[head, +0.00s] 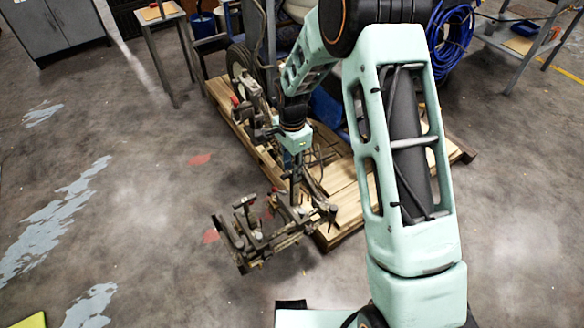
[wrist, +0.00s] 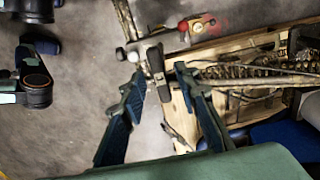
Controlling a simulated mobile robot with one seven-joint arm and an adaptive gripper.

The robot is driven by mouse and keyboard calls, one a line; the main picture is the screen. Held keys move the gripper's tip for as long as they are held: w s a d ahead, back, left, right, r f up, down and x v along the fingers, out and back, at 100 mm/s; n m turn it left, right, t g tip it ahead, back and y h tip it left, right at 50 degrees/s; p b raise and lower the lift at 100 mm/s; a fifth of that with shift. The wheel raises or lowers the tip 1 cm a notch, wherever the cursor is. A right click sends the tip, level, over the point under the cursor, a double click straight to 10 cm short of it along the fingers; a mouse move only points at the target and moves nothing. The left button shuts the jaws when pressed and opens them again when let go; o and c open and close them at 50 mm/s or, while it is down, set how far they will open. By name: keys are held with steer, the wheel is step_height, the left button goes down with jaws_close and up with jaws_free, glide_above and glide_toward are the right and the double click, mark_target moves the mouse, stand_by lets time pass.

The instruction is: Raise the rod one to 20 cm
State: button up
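The line striper (head: 262,226) stands partly on a wooden pallet, with its front frame of metal bars and clamps reaching over the floor. My gripper (head: 296,182) points down over this front frame. In the wrist view my gripper (wrist: 158,76) is open, its two dark teal fingers apart. A dark upright handle-like piece (wrist: 157,64), possibly the top of rod one, shows between the fingertips. I cannot tell whether either finger touches it. A metal bar (wrist: 128,20) runs up and left from there. The rod's lower part is hidden.
The wooden pallet (head: 343,200) lies beneath the machine. A red part (wrist: 197,27) sits near the bars in the wrist view. A small table (head: 160,14) and grey cabinet (head: 55,25) stand behind.

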jaws_close()
stand_by(0.3)
step_height(320, 180, up, 4)
steer(key=shift+w+r+p, duration=0.1)
steer(key=shift+w+p, duration=0.05)
steer(key=shift+p, duration=1)
steer(key=shift+r, duration=0.35)
steer(key=shift+f, duration=0.1)
jaws_free()
